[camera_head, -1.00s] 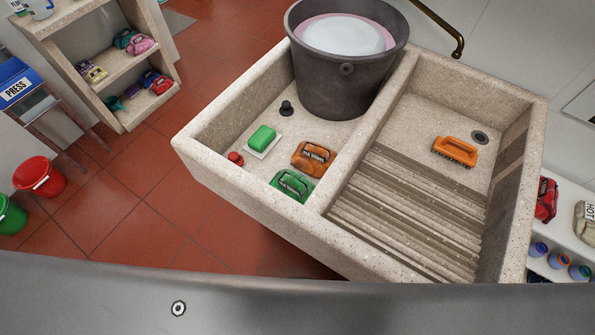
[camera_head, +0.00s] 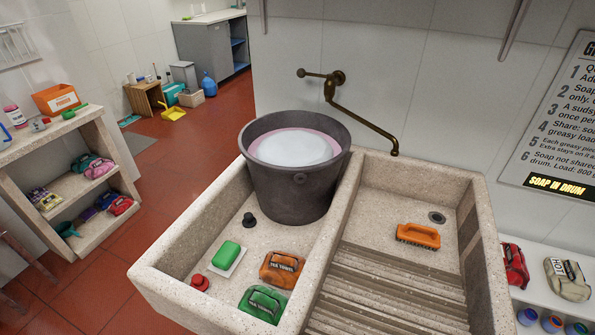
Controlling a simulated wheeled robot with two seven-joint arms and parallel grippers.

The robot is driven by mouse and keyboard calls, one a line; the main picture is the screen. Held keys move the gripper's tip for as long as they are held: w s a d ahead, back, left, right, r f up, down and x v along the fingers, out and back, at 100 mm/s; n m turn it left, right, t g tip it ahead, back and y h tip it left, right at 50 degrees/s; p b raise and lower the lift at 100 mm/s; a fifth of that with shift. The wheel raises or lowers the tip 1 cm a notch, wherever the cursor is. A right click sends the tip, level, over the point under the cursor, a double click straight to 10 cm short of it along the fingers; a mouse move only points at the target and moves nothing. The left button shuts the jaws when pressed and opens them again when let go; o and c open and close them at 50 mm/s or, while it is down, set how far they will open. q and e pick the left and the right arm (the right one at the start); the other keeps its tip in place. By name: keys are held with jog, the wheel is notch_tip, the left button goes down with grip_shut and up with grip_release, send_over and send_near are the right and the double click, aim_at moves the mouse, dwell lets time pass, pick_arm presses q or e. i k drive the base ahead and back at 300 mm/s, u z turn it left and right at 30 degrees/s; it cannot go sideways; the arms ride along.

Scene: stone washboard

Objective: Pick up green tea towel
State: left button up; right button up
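The green tea towel (camera_head: 263,304) is a folded bundle with a dark label, lying in the front of the left basin of the stone washboard sink (camera_head: 165,284). An orange tea towel (camera_head: 282,269) lies just behind it, close beside it. A green soap bar (camera_head: 229,250) on a white pad and a small red object (camera_head: 200,282) lie to its left. Neither of my grippers shows in the head view.
A dark bucket (camera_head: 293,190) of sudsy water stands at the back of the left basin, with a black plug (camera_head: 249,219) near it. A brass tap (camera_head: 352,110) reaches over the sink. Shelves flank both sides.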

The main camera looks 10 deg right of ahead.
aim_at(265, 303)
jog(key=k, duration=1.25)
jog(key=z, duration=0.3)
jog(key=i, duration=0.7)
jog(key=z, duration=0.55)
